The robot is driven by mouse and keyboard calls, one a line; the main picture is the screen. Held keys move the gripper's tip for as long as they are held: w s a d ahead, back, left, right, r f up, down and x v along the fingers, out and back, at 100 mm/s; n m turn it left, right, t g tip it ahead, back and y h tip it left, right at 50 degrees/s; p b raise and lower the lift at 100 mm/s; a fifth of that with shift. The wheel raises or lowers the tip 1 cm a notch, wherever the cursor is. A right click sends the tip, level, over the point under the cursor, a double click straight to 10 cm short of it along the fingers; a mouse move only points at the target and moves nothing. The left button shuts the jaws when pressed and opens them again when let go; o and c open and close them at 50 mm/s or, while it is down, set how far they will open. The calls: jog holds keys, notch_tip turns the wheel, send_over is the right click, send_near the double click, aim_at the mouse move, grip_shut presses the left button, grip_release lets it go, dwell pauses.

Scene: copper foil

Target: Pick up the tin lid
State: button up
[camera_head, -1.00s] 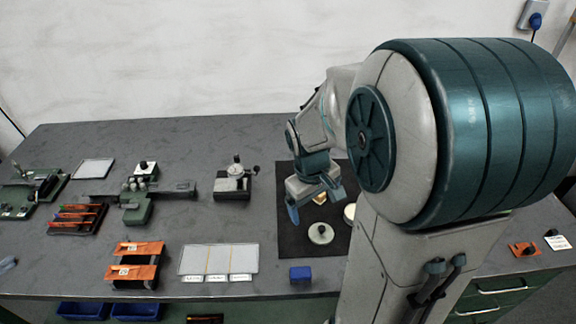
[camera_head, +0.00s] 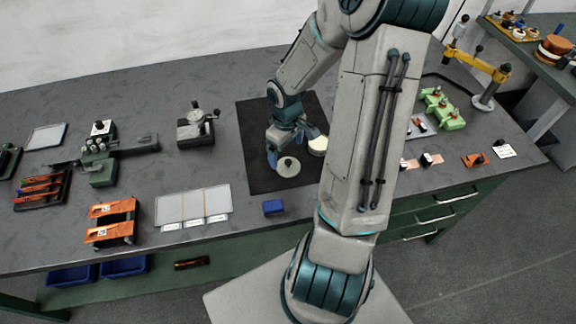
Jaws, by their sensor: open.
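A round grey lid with a small dark knob (camera_head: 288,168), which looks like the tin lid, lies flat on the black mat (camera_head: 260,180). My gripper (camera_head: 291,147) is open and points down just behind and above the lid. Its left finger shows beside the lid's upper left edge; I cannot tell whether it touches. A cream-topped round thing (camera_head: 318,144) stands right of the gripper, partly hidden by my arm. Nothing shows held between the fingers.
A small blue block (camera_head: 273,207) sits in front of the mat. A grey device with a knob (camera_head: 196,128) stands left of the mat, and a white three-part sheet (camera_head: 193,209) lies at front left. My forearm hides the table right of the mat.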

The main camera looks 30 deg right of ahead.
aim_at(288, 160)
jog(key=shift+s+f, duration=0.15)
jog(key=shift+f, duration=2.65)
jog(key=c, duration=1)
